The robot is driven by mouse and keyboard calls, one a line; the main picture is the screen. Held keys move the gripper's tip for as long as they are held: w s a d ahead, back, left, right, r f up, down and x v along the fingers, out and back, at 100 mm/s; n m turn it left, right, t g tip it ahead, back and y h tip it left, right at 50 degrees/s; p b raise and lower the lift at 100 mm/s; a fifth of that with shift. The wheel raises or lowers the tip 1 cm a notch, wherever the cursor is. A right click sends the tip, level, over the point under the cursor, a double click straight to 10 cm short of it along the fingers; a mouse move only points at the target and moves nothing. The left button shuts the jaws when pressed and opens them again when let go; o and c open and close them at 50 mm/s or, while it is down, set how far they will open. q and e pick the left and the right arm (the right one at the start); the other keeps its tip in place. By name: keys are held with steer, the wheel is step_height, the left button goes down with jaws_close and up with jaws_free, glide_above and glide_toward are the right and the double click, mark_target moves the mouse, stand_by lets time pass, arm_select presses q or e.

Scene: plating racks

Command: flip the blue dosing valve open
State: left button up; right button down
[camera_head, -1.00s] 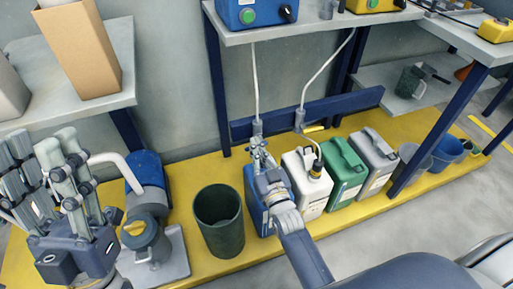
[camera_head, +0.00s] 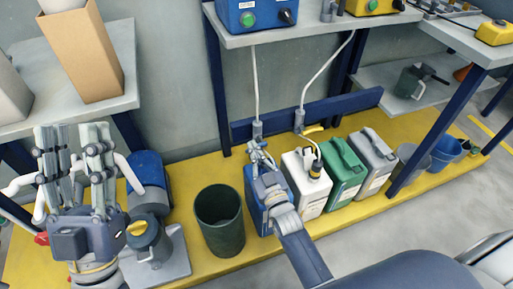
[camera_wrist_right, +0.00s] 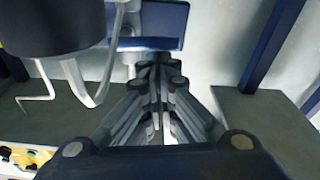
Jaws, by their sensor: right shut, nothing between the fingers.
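A grey valve body (camera_head: 257,129) hangs on a white hose against the blue rail, above the blue jerrycan (camera_head: 254,206). My right gripper (camera_head: 256,150) is shut and empty, its fingertips just below this valve body and over the jerrycan. I cannot make out a blue lever; the fingers cover that spot. In the right wrist view the shut fingers (camera_wrist_right: 160,72) point at a blue surface (camera_wrist_right: 160,18); contact cannot be told. My left gripper (camera_head: 75,150) is open and empty at the far left, fingers upward.
A second valve with a yellow lever (camera_head: 314,130) hangs above the white jerrycan (camera_head: 308,183). Green (camera_head: 344,172) and grey (camera_head: 373,157) jerrycans stand to its right. A dark green bin (camera_head: 220,222) stands left of my right gripper. A blue pump (camera_head: 149,172) stands near my left gripper.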

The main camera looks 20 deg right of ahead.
arm_select(q)
steer(key=w+f+g+y+p, duration=0.1)
steer(key=w+f+g, duration=0.4)
steer(key=f, duration=0.2)
steer(key=shift+w+d+f+y+p, duration=0.2)
steer(key=shift+w+d+y+p, duration=0.1)
steer(key=shift+y+p, duration=0.1)
arm_select(e)
step_height(320, 180, down, 4)
steer(key=n+y, duration=0.1)
steer(key=n, duration=0.4)
steer(key=n+g+y, duration=0.1)
steer(key=n, duration=0.5)
steer(key=shift+f, duration=0.3)
